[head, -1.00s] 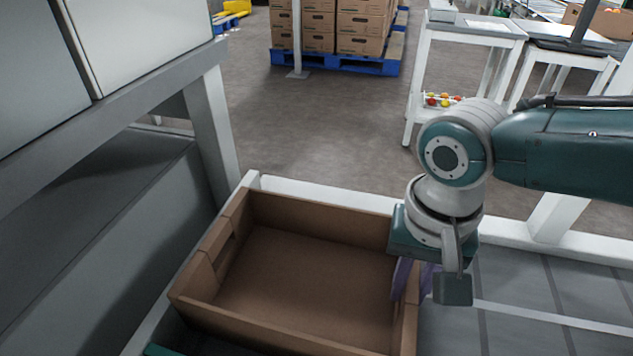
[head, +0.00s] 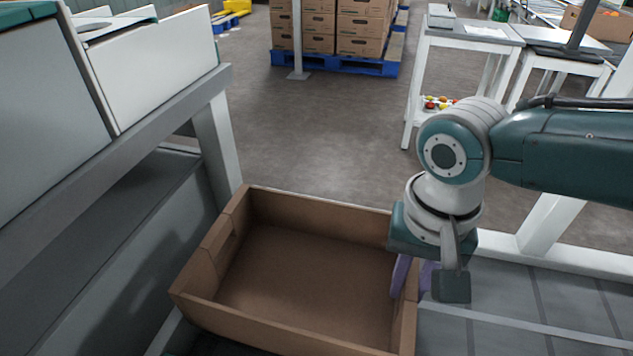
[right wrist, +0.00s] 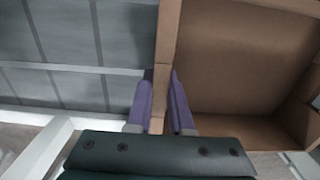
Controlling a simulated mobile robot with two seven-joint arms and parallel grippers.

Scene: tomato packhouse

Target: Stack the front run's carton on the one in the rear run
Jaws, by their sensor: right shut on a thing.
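An open, empty brown carton (head: 312,213) fills the lower middle of the head view. My right gripper (head: 412,284) is shut on the carton's right wall, its purple fingers on either side of that wall. In the right wrist view the carton (right wrist: 245,55) lies to the right, with its wall running between the two fingers (right wrist: 160,95). The carton looks raised above the surroundings and roughly level. No second carton can be made out on the runs. My left gripper is out of view.
A grey slatted run (head: 555,310) with pale rails lies right of the carton. A grey and white machine frame (head: 150,110) stands close on the left. Farther off are stacked boxes on a blue pallet (head: 335,65) and a white table (head: 470,45). Open floor lies between.

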